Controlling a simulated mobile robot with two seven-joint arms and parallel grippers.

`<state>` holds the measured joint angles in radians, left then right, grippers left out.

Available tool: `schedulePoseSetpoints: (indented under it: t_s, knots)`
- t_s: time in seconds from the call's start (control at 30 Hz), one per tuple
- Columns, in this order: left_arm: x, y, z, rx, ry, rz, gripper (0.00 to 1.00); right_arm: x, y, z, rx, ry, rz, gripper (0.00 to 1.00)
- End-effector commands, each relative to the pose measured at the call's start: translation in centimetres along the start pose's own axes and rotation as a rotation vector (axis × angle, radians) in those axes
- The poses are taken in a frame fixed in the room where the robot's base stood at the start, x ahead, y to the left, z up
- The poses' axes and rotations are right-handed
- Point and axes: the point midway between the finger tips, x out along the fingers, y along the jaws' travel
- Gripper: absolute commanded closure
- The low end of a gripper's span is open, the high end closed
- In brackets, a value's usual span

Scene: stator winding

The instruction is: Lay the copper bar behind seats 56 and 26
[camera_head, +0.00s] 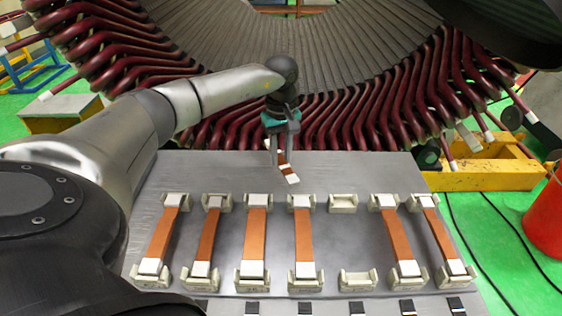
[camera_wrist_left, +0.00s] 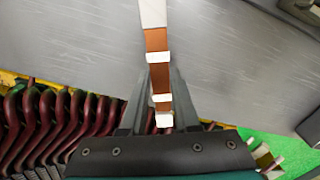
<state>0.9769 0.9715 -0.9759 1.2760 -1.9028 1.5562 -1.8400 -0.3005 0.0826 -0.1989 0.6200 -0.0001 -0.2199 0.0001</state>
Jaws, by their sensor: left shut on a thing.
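My left gripper (camera_head: 281,146) is shut on a copper bar (camera_head: 289,173) with white ends, held above the far edge of the grey table, in front of the stator. The bar's near white end points toward the table. In the left wrist view the bar (camera_wrist_left: 156,40) runs between the gripper fingers (camera_wrist_left: 156,88), with white bands along it. Pale seats stand in a far row and a near row. One far seat (camera_head: 342,203) and the near seat (camera_head: 358,280) in line with it are empty. Seat numbers are too small to read. My right gripper is not in view.
Several copper bars (camera_head: 304,235) lie across the other seat pairs on the grey table (camera_head: 165,172). The stator's dark red coil ends (camera_head: 345,120) rise behind the table. A yellow block (camera_head: 485,172) and a red bucket (camera_head: 546,215) stand at the right.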

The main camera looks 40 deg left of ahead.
Motion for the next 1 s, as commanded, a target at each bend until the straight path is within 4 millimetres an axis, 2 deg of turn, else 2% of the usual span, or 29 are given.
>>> schedulePoseSetpoints:
  t_s: [0.03,0.13,0.5,0.53,0.77,1.0]
  knots:
    - [1.1,0.0,0.1,-0.001,-0.002,-0.003,1.0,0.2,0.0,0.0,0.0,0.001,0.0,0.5]
    - [2.2,0.0,0.0,0.001,-0.001,-0.001,1.0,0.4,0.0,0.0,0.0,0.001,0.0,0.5]
    - [2.7,0.0,0.0,0.0,0.001,0.001,1.0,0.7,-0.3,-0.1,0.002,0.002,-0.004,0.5]
    - [2.7,0.0,0.0,0.001,0.0,-0.001,0.68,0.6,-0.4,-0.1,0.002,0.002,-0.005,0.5]
    - [2.6,0.0,0.0,0.0,0.0,-0.001,0.42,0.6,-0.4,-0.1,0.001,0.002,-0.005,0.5]
    - [2.6,0.0,0.0,0.0,0.0,-0.001,0.4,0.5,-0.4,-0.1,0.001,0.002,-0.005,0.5]
